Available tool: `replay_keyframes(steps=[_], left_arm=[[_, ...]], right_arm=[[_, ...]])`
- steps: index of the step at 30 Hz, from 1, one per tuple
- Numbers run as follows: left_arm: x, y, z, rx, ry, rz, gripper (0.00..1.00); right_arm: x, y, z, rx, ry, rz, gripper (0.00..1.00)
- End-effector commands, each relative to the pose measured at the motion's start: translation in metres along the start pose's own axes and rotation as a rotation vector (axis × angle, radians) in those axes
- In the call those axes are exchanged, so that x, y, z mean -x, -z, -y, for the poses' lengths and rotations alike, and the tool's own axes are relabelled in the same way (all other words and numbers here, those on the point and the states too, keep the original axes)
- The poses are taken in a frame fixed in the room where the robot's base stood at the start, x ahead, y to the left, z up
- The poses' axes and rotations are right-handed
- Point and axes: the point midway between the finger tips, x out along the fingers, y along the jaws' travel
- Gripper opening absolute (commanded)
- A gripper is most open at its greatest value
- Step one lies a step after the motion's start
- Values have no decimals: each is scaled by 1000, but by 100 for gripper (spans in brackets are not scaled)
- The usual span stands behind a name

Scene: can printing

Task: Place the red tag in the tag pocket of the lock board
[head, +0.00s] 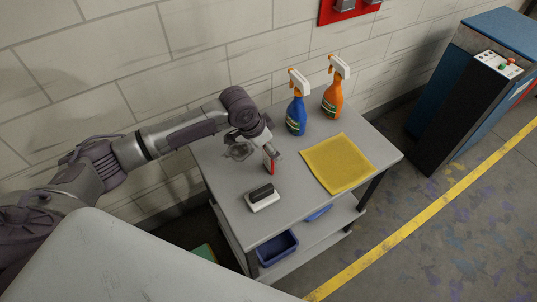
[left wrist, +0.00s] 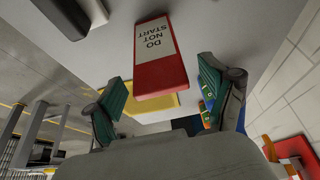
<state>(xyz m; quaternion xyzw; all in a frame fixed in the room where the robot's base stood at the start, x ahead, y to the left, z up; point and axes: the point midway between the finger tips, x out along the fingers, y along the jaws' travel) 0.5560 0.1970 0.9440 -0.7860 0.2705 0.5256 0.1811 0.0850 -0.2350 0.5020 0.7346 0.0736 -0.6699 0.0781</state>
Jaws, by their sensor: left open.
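The red tag (head: 270,158) with a white "DO NOT START" panel stands on the grey cart top; it also shows in the left wrist view (left wrist: 160,77). My left gripper (head: 256,153) is open, one finger on each side of the tag. In the left wrist view my left gripper (left wrist: 163,88) has its green pads spread around the tag, not closed on it. The red board (head: 346,10) on the wall, seemingly the lock board, is cut off by the top edge. Its tag pocket cannot be made out. My right gripper is not in view.
On the cart (head: 225,185) are a black-and-white eraser-like block (head: 263,198), a yellow cloth (head: 338,163), a blue spray bottle (head: 296,115) and an orange one (head: 332,100). A blue bin (head: 277,249) sits on the lower shelf. A blue-and-black machine (head: 455,95) stands right.

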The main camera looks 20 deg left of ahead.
Motion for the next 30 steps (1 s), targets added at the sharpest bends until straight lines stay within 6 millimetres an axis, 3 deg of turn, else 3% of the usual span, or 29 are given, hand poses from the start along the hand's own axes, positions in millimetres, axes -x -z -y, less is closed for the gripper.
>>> replay_keyframes(steps=[6, 13, 24, 30], left_arm=[[-21, 0, -1, 0, 0, 0, 83], [-22, 0, 0, -1, 0, -1, 82], [-21, 0, 0, 0, 0, -1, 20], [-21, 1, 0, 0, 0, -2, 18]], right_arm=[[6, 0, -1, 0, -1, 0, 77], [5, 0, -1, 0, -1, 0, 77], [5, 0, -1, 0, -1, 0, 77], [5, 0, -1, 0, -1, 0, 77]])
